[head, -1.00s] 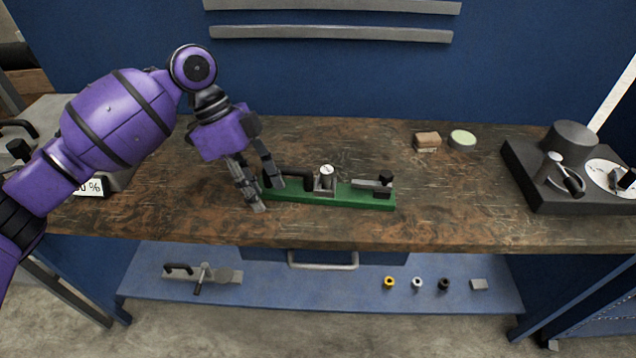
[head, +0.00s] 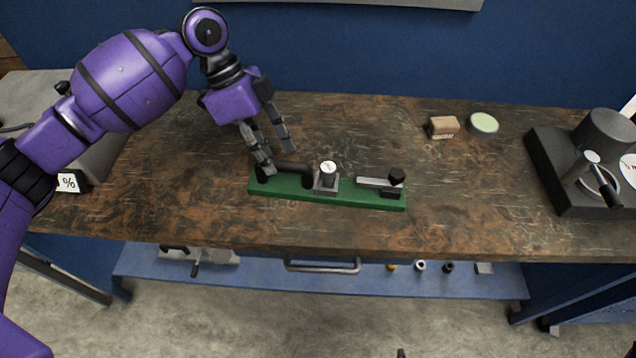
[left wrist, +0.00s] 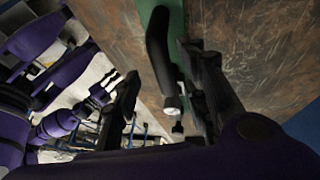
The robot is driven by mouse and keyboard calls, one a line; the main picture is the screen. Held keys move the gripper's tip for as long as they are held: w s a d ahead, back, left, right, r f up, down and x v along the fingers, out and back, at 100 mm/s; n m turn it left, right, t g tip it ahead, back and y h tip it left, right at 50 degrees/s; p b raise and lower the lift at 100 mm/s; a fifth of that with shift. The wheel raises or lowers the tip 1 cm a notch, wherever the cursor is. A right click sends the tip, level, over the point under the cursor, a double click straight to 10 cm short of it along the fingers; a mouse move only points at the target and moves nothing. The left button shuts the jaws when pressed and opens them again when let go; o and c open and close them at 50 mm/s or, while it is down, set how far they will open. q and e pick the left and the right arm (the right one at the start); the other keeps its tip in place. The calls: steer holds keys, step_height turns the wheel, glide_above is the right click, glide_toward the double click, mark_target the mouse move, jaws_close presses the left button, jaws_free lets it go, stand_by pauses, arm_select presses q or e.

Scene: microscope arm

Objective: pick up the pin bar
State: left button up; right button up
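A green base (head: 350,198) lies on the workbench in the head view. It carries a dark, curved bar (head: 291,168) at its left, a grey block with a round white dial (head: 328,168) in the middle, and a grey bar with a black knob (head: 397,177) at its right. I cannot tell for sure which is the pin bar. My left gripper (head: 278,158) is open above the base's left end. In the left wrist view, the dark bar (left wrist: 158,40) shows between the spread fingers of the left gripper (left wrist: 160,62); contact cannot be told. My right gripper is not in view.
A brown block (head: 443,127) and a round pale-green-topped disc (head: 484,123) sit at the back right. A black-based device (head: 570,180) stands at the far right. The wooden workbench (head: 480,205) is bare around the base. A blue shelf (head: 345,280) with small parts is below.

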mark_target(277, 161)
arm_select(q)
steer(key=x, duration=0.3)
steer(key=shift+d+f, duration=0.15)
steer(key=shift+f, duration=0.4)
steer(key=c, duration=0.3)
jaws_close()
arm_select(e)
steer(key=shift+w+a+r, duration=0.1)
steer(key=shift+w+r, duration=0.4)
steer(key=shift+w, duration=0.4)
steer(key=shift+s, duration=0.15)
arm_select(q)
steer(key=shift+w+d+r, duration=0.1)
steer(key=shift+r, duration=0.1)
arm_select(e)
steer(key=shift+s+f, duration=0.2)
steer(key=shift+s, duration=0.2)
